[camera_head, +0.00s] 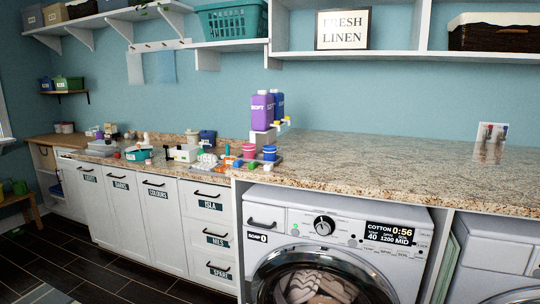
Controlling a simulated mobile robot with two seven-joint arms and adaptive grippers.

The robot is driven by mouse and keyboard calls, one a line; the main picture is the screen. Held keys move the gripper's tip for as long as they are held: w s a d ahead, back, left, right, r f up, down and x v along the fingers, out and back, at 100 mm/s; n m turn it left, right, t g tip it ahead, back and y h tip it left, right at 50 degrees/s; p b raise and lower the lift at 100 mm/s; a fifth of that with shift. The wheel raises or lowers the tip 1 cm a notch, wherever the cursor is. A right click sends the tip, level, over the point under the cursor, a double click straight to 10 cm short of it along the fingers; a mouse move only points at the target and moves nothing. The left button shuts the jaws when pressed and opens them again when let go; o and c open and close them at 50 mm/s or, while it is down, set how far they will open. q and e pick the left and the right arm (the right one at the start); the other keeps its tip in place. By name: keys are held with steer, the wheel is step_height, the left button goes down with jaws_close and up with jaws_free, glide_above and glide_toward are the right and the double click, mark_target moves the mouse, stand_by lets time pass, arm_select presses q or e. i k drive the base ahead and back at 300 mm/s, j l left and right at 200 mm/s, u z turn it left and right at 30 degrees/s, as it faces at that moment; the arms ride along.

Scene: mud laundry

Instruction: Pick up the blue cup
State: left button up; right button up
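A small blue cup (269,153) stands on the granite counter near its front edge, left of the middle of the view. It is right of a pink cup (249,152) of similar size. A larger dark blue container (208,138) stands farther left on the counter; its exact kind is too small to tell.
A purple bottle (262,108) and a blue bottle (278,105) stand on a white stand behind the cups. Small coloured items crowd the counter to the left. The granite counter (400,165) to the right is mostly clear. A washing machine (330,240) is below.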

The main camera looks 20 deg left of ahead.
mark_target(269, 151)
steer(key=i+j+z, duration=0.2)
steer(key=j, duration=0.15)
steer(key=i+j+z, duration=0.2)
steer(key=j, duration=0.2)
steer(key=j+z, duration=0.15)
steer(key=j, duration=0.25)
steer(key=i+j+z, duration=0.2)
steer(key=j, duration=0.25)
